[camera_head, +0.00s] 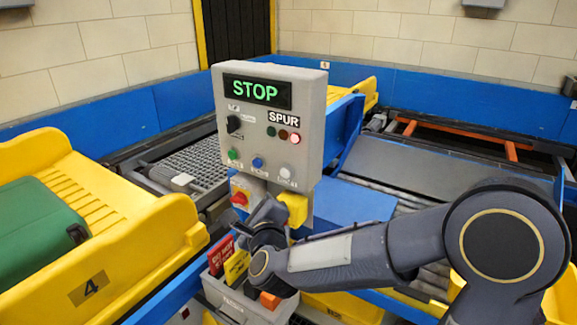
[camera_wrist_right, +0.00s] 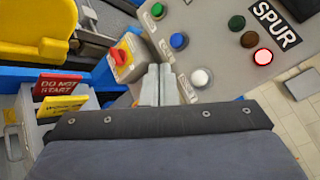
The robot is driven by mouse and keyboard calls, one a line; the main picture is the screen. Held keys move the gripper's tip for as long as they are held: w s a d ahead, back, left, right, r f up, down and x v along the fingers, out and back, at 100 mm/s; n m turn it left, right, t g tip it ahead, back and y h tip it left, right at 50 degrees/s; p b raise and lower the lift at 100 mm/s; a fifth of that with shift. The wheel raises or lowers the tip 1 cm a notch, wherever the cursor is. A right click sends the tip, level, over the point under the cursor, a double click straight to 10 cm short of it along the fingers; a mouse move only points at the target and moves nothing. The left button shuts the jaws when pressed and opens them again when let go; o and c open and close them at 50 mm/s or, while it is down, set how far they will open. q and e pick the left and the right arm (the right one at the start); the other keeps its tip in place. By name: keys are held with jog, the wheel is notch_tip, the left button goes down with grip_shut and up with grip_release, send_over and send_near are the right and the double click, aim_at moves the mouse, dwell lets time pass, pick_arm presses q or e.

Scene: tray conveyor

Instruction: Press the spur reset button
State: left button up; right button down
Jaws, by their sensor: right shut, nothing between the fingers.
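The grey spur control box (camera_head: 262,127) stands in the middle of the head view, with a green STOP display and a SPUR label. Its lower row has a green button (camera_head: 233,154), a blue button (camera_head: 257,162) and a white button (camera_head: 285,171); their small labels are too blurred to read surely. In the wrist view the blue button (camera_wrist_right: 179,41) and white button (camera_wrist_right: 201,78) lie beyond and right of the fingers. My right gripper (camera_wrist_right: 158,71) is shut and empty, just below the button row, apparently apart from the buttons. My left gripper is out of view.
A red switch (camera_head: 240,197) on a yellow plate and a yellow box (camera_head: 294,209) sit below the panel, close to my right gripper. A grey bin (camera_head: 235,302) with red and yellow signs stands below. A yellow tray (camera_head: 150,235) with a green case is at left.

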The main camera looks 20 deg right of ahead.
aim_at(285, 173)
jog(key=shift+w+m, duration=0.1)
jog(key=shift+m, duration=0.3)
jog(key=w+d, duration=0.5)
jog(key=d, duration=0.2)
jog(key=shift+w+b, duration=0.2)
jog(key=shift+b, duration=0.25)
jog(key=shift+d, duration=0.1)
dwell(1.8)
